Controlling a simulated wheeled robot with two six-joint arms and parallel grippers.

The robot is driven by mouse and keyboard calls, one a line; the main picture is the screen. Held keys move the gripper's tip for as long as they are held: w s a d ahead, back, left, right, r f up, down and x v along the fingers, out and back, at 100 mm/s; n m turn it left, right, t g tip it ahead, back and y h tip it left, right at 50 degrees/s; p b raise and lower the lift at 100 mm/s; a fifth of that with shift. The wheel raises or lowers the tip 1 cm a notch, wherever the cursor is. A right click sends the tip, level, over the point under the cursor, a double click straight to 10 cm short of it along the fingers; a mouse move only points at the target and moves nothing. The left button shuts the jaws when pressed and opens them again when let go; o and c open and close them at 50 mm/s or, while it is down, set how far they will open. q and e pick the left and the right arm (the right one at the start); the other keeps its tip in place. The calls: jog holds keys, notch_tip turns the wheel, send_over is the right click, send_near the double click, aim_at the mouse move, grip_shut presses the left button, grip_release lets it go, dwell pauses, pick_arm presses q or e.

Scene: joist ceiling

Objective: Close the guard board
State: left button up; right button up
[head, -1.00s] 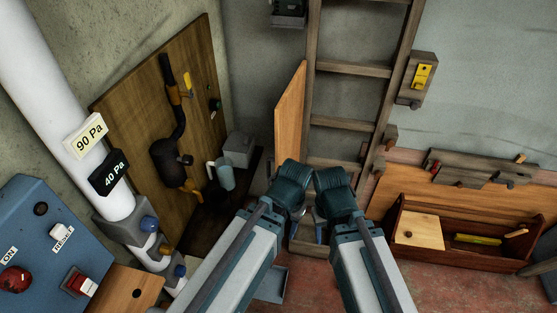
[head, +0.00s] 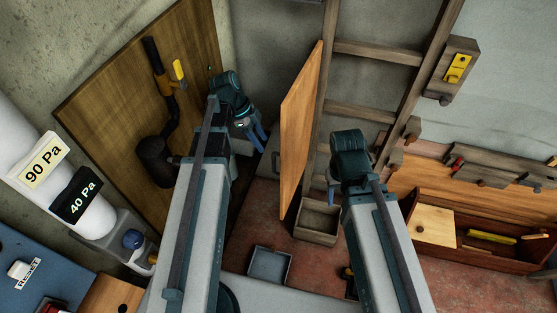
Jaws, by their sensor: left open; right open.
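The guard board (head: 301,130) is a tall, narrow orange-brown wooden panel. It stands along the left rail of the wooden ladder (head: 375,52), turned out at an angle from the rungs, so the rungs are uncovered. My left gripper (head: 257,142) is open and empty, to the left of the board with a visible gap between them. My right gripper (head: 332,195) is open, to the right of the board in front of the lower ladder; its fingers are partly hidden by its own wrist.
A wooden panel with a dark pipe (head: 152,165) stands at left. A small wooden box (head: 317,222) sits at the ladder's foot, with a grey tray (head: 270,265) on the red floor. A toolbox (head: 505,262) lies at right. A yellow-fronted block (head: 458,68) hangs beside the ladder.

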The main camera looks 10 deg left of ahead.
pick_arm(q)
jog(key=b+x, duration=1.3)
jog(key=shift+d+f, duration=0.15)
jog(key=shift+f, duration=0.2)
grip_shut()
dwell(1.3)
